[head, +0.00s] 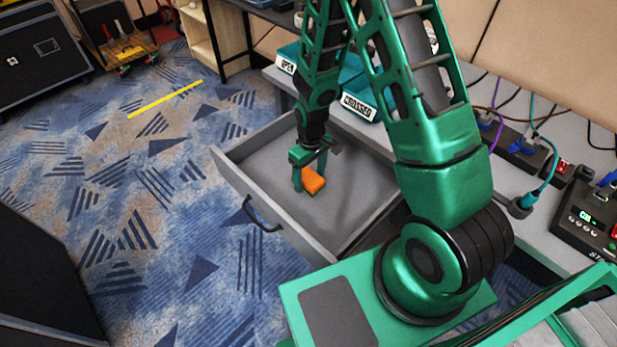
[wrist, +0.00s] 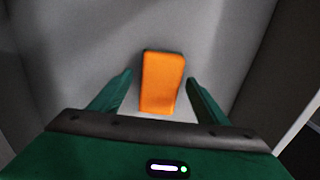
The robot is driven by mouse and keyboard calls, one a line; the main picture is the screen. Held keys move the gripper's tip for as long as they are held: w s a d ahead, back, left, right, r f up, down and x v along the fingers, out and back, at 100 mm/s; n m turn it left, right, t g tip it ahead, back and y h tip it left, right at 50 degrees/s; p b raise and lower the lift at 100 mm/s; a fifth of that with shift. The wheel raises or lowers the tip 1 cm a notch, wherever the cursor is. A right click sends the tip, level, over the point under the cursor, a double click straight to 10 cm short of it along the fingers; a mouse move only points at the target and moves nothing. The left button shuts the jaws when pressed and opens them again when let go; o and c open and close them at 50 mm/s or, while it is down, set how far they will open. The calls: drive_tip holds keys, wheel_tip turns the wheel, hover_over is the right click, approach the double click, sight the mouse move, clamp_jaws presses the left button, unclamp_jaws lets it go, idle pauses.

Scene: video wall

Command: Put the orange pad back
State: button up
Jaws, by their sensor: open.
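The orange pad (head: 313,182) lies on the floor of an open grey drawer (head: 272,209). In the wrist view the pad (wrist: 162,82) lies between and a little beyond the fingertips, with a gap on each side. My gripper (head: 310,180) is inside the drawer at the pad, pointing down, with its fingers apart. In the wrist view my gripper (wrist: 158,80) is open and holds nothing. Part of the pad is hidden behind a finger in the head view.
The drawer's front with its black handle (head: 262,215) faces the carpet. Teal bins labelled OPEN (head: 287,65) and CROSSED (head: 358,107) stand on the desk behind. Cables and a power strip (head: 525,150) are on the desk at right. The rest of the drawer floor looks empty.

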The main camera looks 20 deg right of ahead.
sight(311, 176)
wheel_tip(311, 176, up, 11)
drive_tip(key=shift+d+r, duration=0.15)
drive_tip(key=shift+r, duration=0.05)
idle(0.3)
drive_tip(key=s+d+r+m, duration=0.5)
drive_tip(key=s+d+r, duration=0.4)
drive_tip(key=d+r, duration=0.4)
drive_tip(key=s+d+r+m, duration=0.1)
drive_tip(key=s+r+m, duration=0.2)
drive_tip(key=s, duration=0.5)
drive_tip(key=s+d+r+m, duration=0.2)
drive_tip(key=s+r, duration=0.3)
drive_tip(key=s, duration=0.4)
drive_tip(key=shift+d+r+m, duration=0.25)
drive_tip(key=shift+d+m, duration=0.05)
drive_tip(key=shift+m, duration=0.2)
drive_tip(key=shift+w+f, duration=0.25)
drive_tip(key=shift+w, duration=0.4)
